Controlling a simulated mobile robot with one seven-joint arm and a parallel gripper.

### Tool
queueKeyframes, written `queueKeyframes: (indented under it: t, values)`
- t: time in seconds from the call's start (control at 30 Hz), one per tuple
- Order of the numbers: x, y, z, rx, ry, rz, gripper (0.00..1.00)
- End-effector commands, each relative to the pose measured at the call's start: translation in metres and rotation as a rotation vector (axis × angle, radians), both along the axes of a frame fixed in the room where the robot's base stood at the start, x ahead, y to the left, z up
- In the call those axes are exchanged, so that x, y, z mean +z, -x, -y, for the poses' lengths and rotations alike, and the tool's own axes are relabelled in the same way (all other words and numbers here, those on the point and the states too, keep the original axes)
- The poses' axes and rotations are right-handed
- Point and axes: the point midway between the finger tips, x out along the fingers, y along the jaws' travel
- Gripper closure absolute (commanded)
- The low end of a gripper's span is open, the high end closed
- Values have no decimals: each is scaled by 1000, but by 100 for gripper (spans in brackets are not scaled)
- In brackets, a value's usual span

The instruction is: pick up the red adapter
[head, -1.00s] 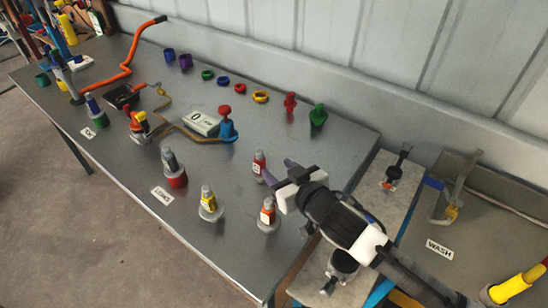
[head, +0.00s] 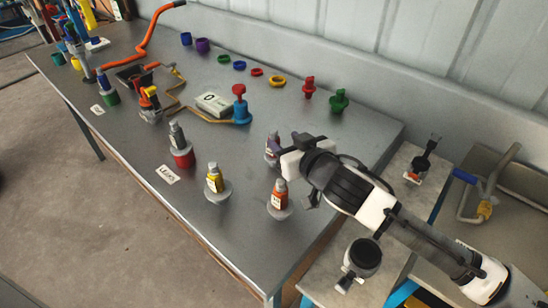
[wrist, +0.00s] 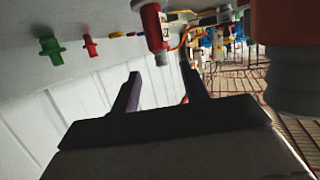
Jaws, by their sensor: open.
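The red adapter, a small red cylinder with a white label and a grey end, shows in the wrist view (wrist: 152,27), just beyond and between my fingertips. Whether a finger touches the adapter cannot be told. An orange adapter (head: 279,195) stands close by, and looms large at the right of the wrist view (wrist: 285,40).
A yellow adapter (head: 214,179) and a dark one on a red base (head: 181,152) stand to the left. Red (head: 309,87) and green (head: 339,101) fittings stand at the back near the wall.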

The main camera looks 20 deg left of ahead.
Motion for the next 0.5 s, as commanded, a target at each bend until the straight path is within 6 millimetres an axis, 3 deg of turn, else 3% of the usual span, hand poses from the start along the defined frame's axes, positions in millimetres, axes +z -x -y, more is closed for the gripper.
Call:
queueKeyframes:
  t: [0.5]
  values:
    - [-15, -35, -41, 2, 0, -2, 55]
